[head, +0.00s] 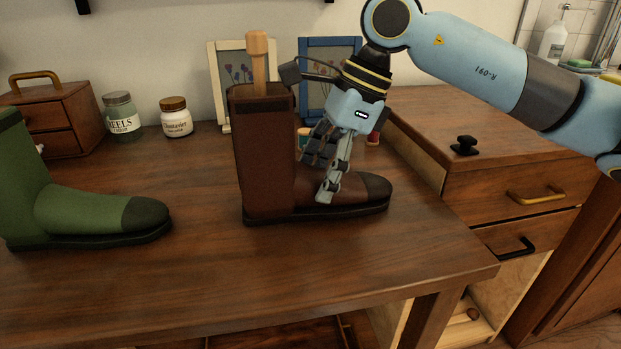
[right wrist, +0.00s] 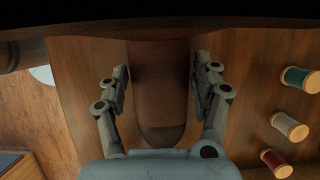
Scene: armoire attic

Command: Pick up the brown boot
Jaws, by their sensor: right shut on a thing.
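The brown boot (head: 262,150) stands upright on the wooden table, its dark toe pointing right in the head view. A wooden handle (head: 258,60) sticks up out of its shaft. My right gripper (head: 322,182) comes down from above over the foot of the boot, one finger on its near side. In the right wrist view the boot (right wrist: 160,85) lies between the two fingers of my right gripper (right wrist: 160,88), which is shut on it. The sole appears to rest on the table. My left gripper is not in view.
A green boot (head: 85,212) stands at the left. Jars (head: 176,118), a small drawer box (head: 60,120) and picture frames (head: 240,70) stand at the back. Thread spools (right wrist: 290,126) lie close to the boot. A drawer cabinet (head: 500,180) is at the right. The table front (head: 200,285) is clear.

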